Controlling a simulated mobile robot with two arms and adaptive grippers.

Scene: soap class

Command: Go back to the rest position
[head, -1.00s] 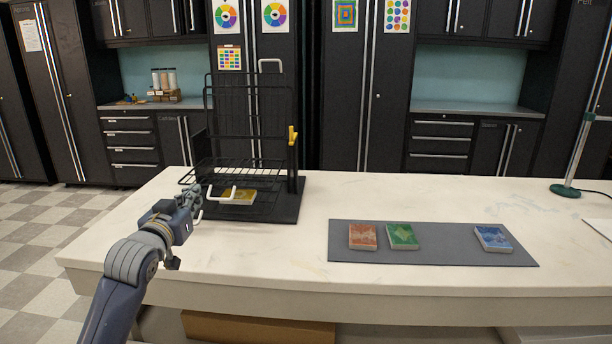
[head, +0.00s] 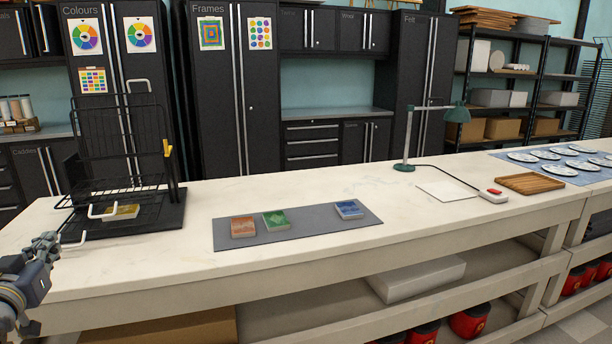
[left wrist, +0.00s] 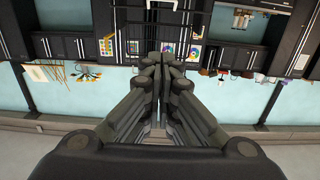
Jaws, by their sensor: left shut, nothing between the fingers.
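My left gripper (head: 44,245) is at the left edge of the head view, shut and empty, beside the near left side of the black wire rack. In the left wrist view its fingers (left wrist: 160,62) are together with nothing between them. The black wire rack (head: 122,135) stands on a dark base at the left of the white table (head: 330,190). A yellow block (head: 122,212) lies in its lower part, partly hidden by wires. My right gripper is not in view.
A grey mat (head: 325,225) holds a red block (head: 243,227), a green block (head: 276,221) and a blue block (head: 348,209). Further right are a green lamp (head: 455,112), a white sheet (head: 447,191), a red-buttoned device (head: 493,195) and a wooden board (head: 530,183). The table's front strip is clear.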

